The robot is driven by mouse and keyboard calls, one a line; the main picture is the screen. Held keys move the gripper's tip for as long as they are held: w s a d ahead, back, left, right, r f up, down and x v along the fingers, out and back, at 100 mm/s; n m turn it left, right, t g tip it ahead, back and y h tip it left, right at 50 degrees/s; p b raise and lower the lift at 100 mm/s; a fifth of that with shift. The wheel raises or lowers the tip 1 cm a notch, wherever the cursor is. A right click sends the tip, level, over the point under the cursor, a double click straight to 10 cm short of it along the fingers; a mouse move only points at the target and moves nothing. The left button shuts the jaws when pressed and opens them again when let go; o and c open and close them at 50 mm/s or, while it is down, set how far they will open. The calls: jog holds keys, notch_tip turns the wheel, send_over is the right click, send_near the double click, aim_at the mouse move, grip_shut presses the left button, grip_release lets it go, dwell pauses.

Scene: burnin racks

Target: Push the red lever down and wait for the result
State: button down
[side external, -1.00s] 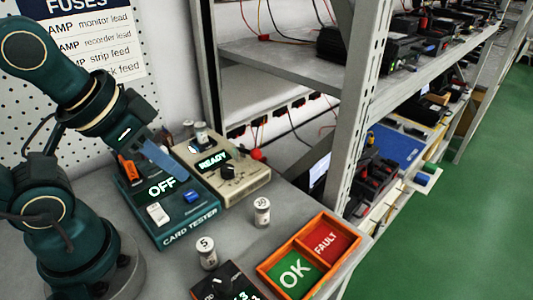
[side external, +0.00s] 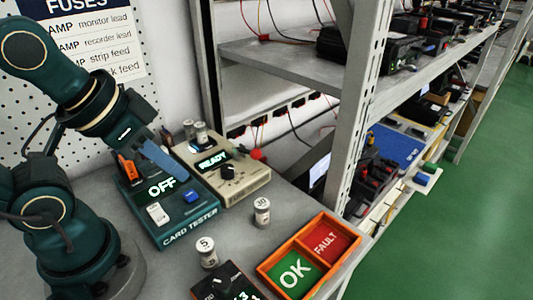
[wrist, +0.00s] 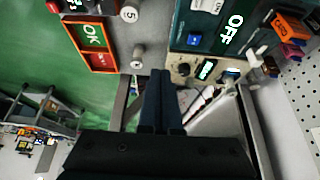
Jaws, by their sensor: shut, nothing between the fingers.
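The red lever's round knob (side external: 256,154) sticks out at the right end of the beige tester (side external: 240,190), whose screen reads READY. The beige tester also shows in the wrist view (wrist: 184,70), but I cannot make out the red knob there. My gripper (side external: 186,177) is shut and empty in the side view. Its blue fingers slant down in front of the beige tester and over the back of the card tester, left of and apart from the lever. In the wrist view my gripper (wrist: 160,74) points toward the beige tester's edge.
The green card tester (side external: 176,234) reads OFF and carries an orange part (side external: 127,171). Fuse cylinders marked 5 (side external: 207,252) and 20 (side external: 262,212) stand on the bench. An orange tray (side external: 308,240) has OK and FAULT sections. A shelf post (side external: 362,110) rises at the right.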

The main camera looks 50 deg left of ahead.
jog(key=w+a+r+m+t+y, duration=0.1)
jog(key=w+a+r, duration=0.15)
jog(key=w, duration=0.35)
jog(key=w+a+r+t+y, duration=0.1)
jog(key=w+r, duration=0.2)
jog(key=w, duration=0.2)
send_over(247, 151)
jog(key=a, duration=0.2)
notch_tip(247, 151, down, 3)
jog(key=shift+s+d+r+y, duration=0.1)
jog(key=shift+s+r+y, duration=0.05)
jog(key=shift+s+y, duration=0.25)
jog(key=shift+d+f, duration=0.4)
jog(key=shift+f, duration=1.05)
jog(key=shift+d+f, duration=0.35)
jog(key=shift+f, duration=1.05)
jog(key=shift+d+f, duration=0.4)
jog(key=shift+f, duration=1.05)
